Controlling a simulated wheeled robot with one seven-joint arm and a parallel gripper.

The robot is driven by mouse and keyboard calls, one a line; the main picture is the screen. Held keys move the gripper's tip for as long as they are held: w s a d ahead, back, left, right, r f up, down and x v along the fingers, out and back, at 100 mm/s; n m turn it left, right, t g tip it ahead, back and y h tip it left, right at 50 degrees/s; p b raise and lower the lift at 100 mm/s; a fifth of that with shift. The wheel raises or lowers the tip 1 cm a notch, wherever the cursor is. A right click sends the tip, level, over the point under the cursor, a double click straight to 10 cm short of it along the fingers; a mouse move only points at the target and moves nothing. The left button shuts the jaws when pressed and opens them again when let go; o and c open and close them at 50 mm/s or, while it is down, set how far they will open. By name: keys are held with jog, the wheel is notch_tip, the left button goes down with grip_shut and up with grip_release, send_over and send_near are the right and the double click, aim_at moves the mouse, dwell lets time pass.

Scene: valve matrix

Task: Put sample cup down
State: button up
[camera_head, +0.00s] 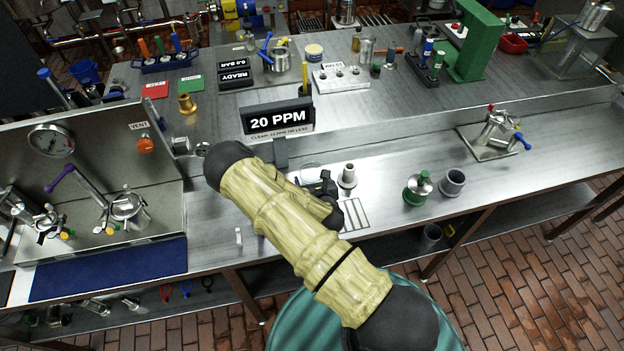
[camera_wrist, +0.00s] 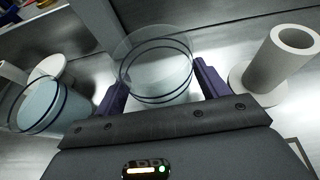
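The sample cup (camera_wrist: 158,72) is a clear, round cup with dark rings, in the middle of the wrist view. My gripper (camera_wrist: 158,82) has one dark purple finger on each side of it, and both fingers appear to touch its wall. The cup is at or just above the steel bench; its base is hidden, so I cannot tell whether it rests there. In the head view the cup's clear rim (camera_head: 311,172) shows beside my gripper (camera_head: 322,184), below the 20 PPM display (camera_head: 278,120). My arm hides part of this area.
A second clear cup with pale blue contents (camera_wrist: 40,106) stands left in the wrist view. A grey tube on a round base (camera_wrist: 277,62) stands close on the right; it also shows in the head view (camera_head: 347,176). A green-based weight (camera_head: 418,188) and grey cup (camera_head: 453,182) stand farther right.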

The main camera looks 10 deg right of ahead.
jog(key=shift+o, duration=0.5)
jog(key=shift+r, duration=0.1)
jog(key=shift+r, duration=0.15)
jog(key=shift+s, duration=0.25)
jog(key=v, duration=0.9)
jog(key=shift+s+r, duration=0.15)
jog(key=shift+r, duration=0.1)
jog(key=shift+s+r+p, duration=0.3)
jog(key=shift+s+p, duration=0.25)
jog(key=shift+p, duration=0.25)
jog(key=shift+s+p, duration=0.4)
jog(key=shift+s, duration=0.05)
jog(key=shift+f, duration=0.1)
